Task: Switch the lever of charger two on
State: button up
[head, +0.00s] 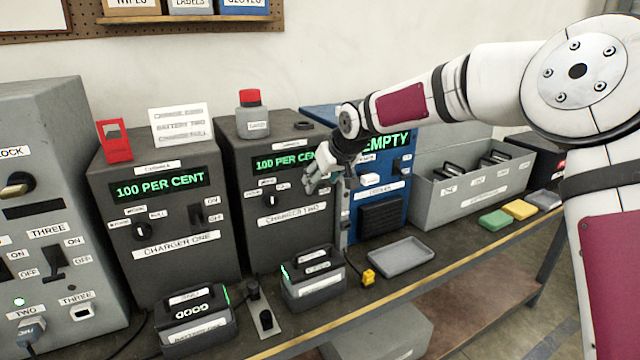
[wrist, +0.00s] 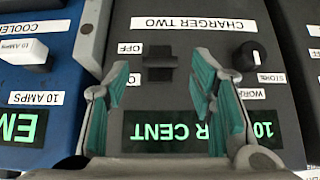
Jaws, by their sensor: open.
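Charger two (head: 278,235) is a dark grey box with a green display, a dial and a name label. Its black lever (wrist: 160,62) shows in the wrist view, where the picture is upside down, beside an OFF label (wrist: 130,48). I cannot tell for sure which way the lever is set. In the head view my gripper hides it. My gripper (head: 318,180) is open in front of the charger's upper right face. In the wrist view its teal-padded fingers (wrist: 162,72) stand on either side of the lever, apart from it, holding nothing.
Charger one (head: 170,270) stands to the left, with its own lever and dial. A blue cooler unit (head: 385,215) stands close on the right. Battery packs (head: 312,280) and a grey tray (head: 400,257) lie on the bench in front. A red-capped bottle (head: 252,120) stands on charger two.

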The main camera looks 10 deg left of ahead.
jog(key=v, duration=0.9)
jog(key=shift+s+r, duration=0.15)
jog(key=shift+r, duration=0.05)
